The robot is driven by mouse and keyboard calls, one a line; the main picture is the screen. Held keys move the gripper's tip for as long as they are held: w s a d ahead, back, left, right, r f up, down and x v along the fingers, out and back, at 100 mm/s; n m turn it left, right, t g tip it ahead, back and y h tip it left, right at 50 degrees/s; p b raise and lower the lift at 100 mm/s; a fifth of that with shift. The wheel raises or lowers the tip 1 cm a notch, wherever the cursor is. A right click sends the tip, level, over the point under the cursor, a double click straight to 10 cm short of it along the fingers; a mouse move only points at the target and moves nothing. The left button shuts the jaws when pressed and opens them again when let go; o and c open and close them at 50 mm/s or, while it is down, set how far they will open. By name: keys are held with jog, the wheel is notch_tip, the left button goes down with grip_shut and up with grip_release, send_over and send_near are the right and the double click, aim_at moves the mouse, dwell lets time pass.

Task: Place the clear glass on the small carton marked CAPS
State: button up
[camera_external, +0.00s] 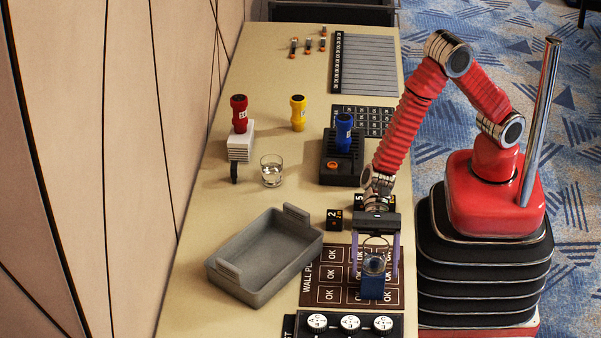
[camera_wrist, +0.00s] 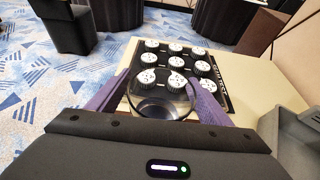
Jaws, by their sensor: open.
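A clear glass (camera_external: 375,262) stands upright on, or just above, a small dark blue carton (camera_external: 372,290); I cannot tell if they touch. No marking on the carton is readable. My gripper (camera_external: 377,272) points down over it, open, with one purple finger on each side of the glass.
A grey tray (camera_external: 222,268) lies left of my gripper. The carton is on a brown board (camera_external: 328,272) with OK squares. A black panel with white discs (camera_external: 350,322) is in front.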

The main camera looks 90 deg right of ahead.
aim_at(383, 244)
jog(key=v, duration=1.2)
dwell(0.6)
jog(key=s+d+r+n+t+h, duration=0.2)
jog(key=s+d+r+n+h, duration=0.1)
jog(key=d, duration=0.9)
jog(key=s+d+r+n+t+h, duration=0.1)
jog(key=s+d+r+n+h, duration=0.3)
jog(key=d+n, duration=0.5)
jog(key=s+d+r+n+t+h, duration=0.2)
jog(key=s+d+r+n+h, duration=0.2)
jog(key=d, duration=1.3)
notch_tip(383, 244, up, 4)
jog(key=shift+r+n+t+h, duration=0.15)
jog(key=shift+n+t+h, duration=0.15)
jog(key=shift+n+h, duration=0.8)
